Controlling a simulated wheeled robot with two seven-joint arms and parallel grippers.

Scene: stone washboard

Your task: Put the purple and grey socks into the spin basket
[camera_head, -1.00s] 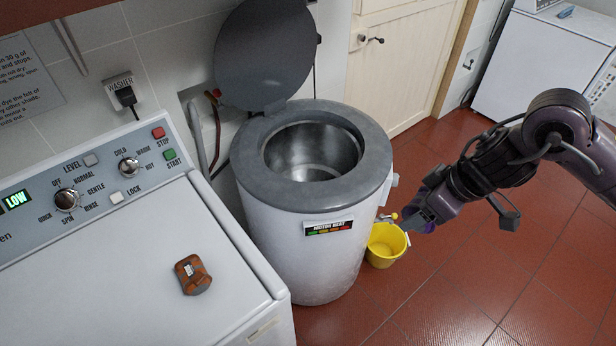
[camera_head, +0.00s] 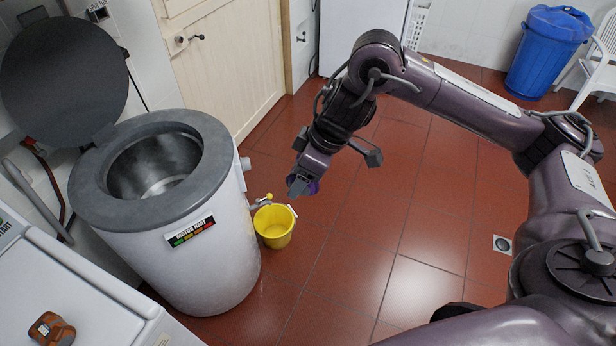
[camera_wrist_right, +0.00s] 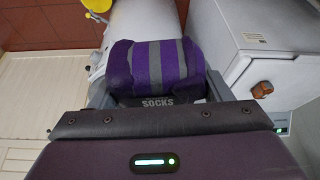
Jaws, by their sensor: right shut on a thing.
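The purple and grey striped socks (camera_wrist_right: 155,65), a rolled bundle with a label reading SOCKS, are between the fingers of my right gripper (camera_wrist_right: 155,90) in the wrist view. In the head view my right gripper (camera_head: 300,187) is above the floor, to the right of the spin dryer, with only a little purple showing at its tip. The spin basket (camera_head: 155,165) is the metal drum inside the round white and grey spin dryer (camera_head: 205,250). Its grey lid (camera_head: 62,85) is raised, and the part of the basket that shows looks empty. My left gripper is not in view.
A yellow bucket (camera_head: 274,228) stands on the floor beside the dryer's tap, close below my right gripper. Red tiled floor is open to the right.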

